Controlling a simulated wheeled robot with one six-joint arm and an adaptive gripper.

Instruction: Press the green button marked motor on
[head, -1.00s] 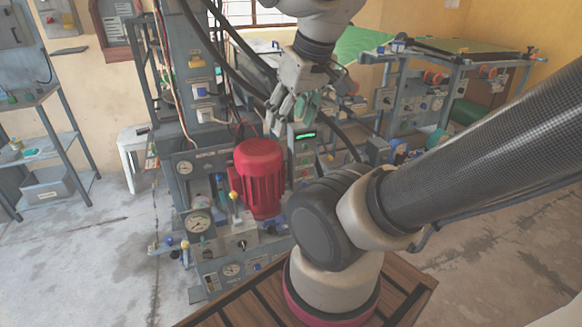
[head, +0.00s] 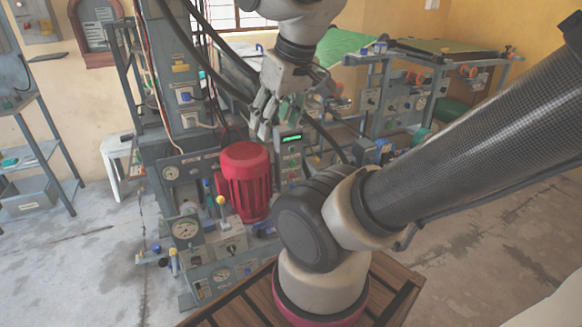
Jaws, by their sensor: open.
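My gripper (head: 265,128) hangs in the upper middle of the head view, its fingers pointing down and spread apart, with nothing seen between them. A grey control panel (head: 290,167) with a lit green display (head: 291,138) stands just right of and below the fingertips in the picture. A column of small buttons sits under the display. They are too small to read, and I cannot tell which is the green one marked motor on. My gripper appears apart from the panel, but the depth gap is unclear.
A large red motor (head: 245,180) stands below my gripper, beside the panel. Gauges (head: 186,229) and yellow-topped levers are at lower left. Black hoses (head: 205,65) run behind my gripper. Another machine with a green top (head: 420,47) is at right. Open floor lies at far left.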

